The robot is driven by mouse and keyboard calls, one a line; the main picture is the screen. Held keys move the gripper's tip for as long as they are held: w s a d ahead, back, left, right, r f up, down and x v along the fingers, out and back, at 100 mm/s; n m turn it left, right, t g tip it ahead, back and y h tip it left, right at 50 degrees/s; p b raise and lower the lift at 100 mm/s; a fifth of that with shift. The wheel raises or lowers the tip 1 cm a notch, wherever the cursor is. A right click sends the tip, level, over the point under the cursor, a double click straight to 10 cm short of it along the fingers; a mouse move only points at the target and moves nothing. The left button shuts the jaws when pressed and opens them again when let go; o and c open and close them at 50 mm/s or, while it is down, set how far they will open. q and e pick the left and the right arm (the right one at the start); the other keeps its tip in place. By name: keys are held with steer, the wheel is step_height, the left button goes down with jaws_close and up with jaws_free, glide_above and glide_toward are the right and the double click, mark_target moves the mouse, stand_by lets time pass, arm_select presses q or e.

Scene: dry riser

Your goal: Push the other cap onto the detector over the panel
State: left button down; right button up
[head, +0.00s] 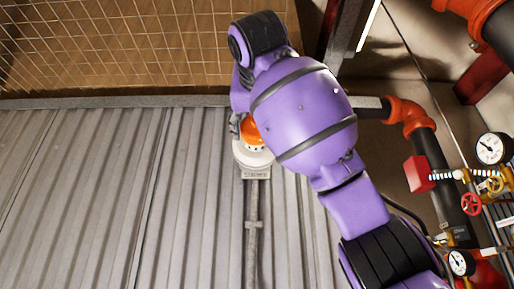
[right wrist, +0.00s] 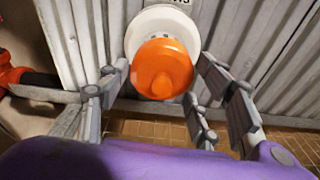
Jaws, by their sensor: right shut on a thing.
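The orange cap (head: 252,133) is at the white round detector (head: 254,158) on the corrugated surface. In the right wrist view the orange cap (right wrist: 163,68) covers the lower part of the white detector (right wrist: 150,22). I cannot tell whether the cap is fully seated or slightly apart from it. My right gripper (right wrist: 158,82) is shut on the cap, with fingers on its left and right sides. In the head view my purple right arm and wrist hide most of the cap and part of the detector. My left gripper is not in view.
A grey conduit (head: 253,225) runs from a small box (head: 256,172) beside the detector. Wire mesh (head: 110,45) lies beyond the corrugated surface (head: 90,190). Dark pipes with orange fittings (head: 408,115), a red box (head: 418,174) and gauges (head: 490,149) stand at the right. The left side is clear.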

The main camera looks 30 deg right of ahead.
mark_target(257, 143)
steer(key=shift+x, duration=1.1)
steer(key=shift+w+d+f, duration=0.15)
steer(key=shift+w+d, duration=0.05)
steer(key=shift+w, duration=0.05)
steer(key=shift+w+d, duration=0.2)
steer(key=shift+w, duration=0.15)
steer(key=o, duration=0.9)
steer(key=v, duration=1.2)
